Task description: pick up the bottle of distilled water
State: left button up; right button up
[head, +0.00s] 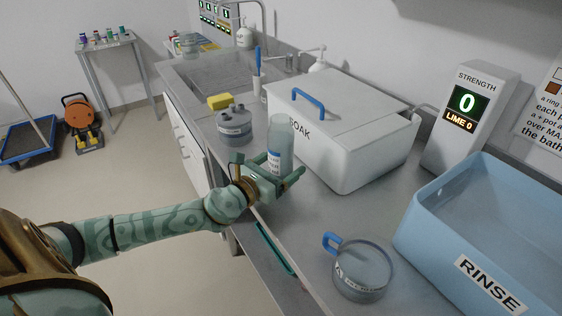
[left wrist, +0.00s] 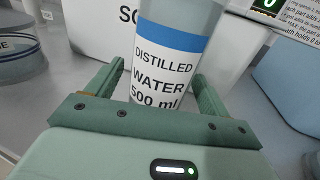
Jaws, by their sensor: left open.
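The bottle of distilled water (head: 281,143) stands upright on the grey counter, in front of the white SOAK box. It is a pale clear cylinder with a white label and a blue band. In the left wrist view the bottle (left wrist: 167,62) reads "DISTILLED WATER 500 ml". My left gripper (head: 287,178) is open, with one finger on each side of the bottle's lower part. In the left wrist view the fingers of my left gripper (left wrist: 158,88) flank the bottle; I cannot tell whether they touch it. My right gripper is out of view.
The white SOAK box (head: 345,155) with a blue handle stands close behind the bottle. A grey round pot (head: 234,128) is to its left. A clear lidded pot (head: 362,272) and the blue RINSE tub (head: 428,215) are to the right. A teal strip (head: 275,249) lies by the counter edge.

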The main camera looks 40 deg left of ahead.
pick_arm(q)
jog(key=shift+w, duration=0.95)
jog(key=c, duration=1.4)
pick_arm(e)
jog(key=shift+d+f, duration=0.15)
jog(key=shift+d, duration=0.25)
pick_arm(q)
jog(key=shift+r, duration=0.15)
